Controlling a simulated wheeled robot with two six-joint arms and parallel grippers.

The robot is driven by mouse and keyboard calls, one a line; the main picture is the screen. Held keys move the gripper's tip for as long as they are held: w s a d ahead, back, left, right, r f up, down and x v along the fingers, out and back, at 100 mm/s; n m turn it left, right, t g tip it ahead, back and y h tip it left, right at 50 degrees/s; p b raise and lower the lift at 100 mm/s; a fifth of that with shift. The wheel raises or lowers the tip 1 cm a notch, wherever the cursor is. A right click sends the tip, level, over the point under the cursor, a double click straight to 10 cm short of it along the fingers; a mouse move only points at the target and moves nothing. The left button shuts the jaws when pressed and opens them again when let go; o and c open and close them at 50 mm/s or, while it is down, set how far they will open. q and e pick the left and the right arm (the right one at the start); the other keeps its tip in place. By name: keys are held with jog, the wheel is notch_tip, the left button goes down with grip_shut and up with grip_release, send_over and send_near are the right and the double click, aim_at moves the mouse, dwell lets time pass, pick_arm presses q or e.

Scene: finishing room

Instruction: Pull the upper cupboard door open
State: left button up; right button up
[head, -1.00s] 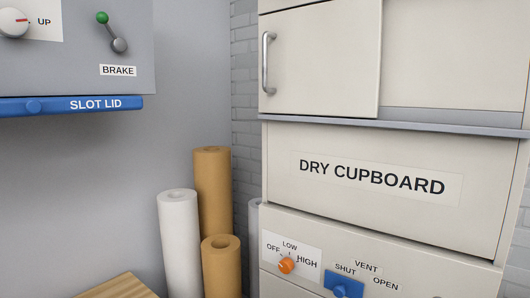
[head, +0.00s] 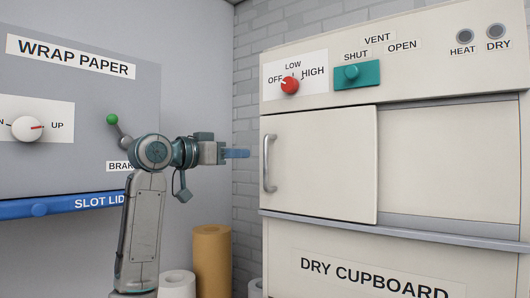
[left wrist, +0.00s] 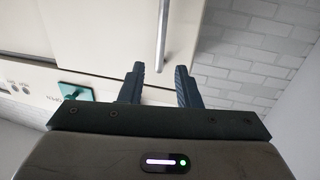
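The upper cupboard door (head: 325,165) is a cream panel at the left of the cupboard's upper front. It looks shut. Its upright metal handle (head: 267,163) is near the door's left edge. My left gripper (head: 240,154) is just left of the handle, pointing right towards it, with a small gap. In the left wrist view the two dark fingers (left wrist: 160,84) are apart and empty. The handle (left wrist: 162,38) shows beyond them, roughly in line with the left finger and the space between. My right gripper is in neither view.
Above the door are a red knob (head: 289,86) and a teal vent slider (head: 357,75). A grey ledge (head: 400,229) runs below the door. The grey wrap paper panel (head: 75,95) with a blue slot lid (head: 50,208) stands left, behind my arm. Paper rolls (head: 211,260) stand below.

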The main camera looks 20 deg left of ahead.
pick_arm(q)
jog(key=p, duration=0.5)
send_over(266, 184)
jog(key=shift+w+a, duration=0.15)
jog(key=shift+w, duration=0.1)
jog(key=shift+w+f, duration=0.1)
jog(key=shift+f, duration=0.05)
jog(key=c, duration=0.6)
grip_shut()
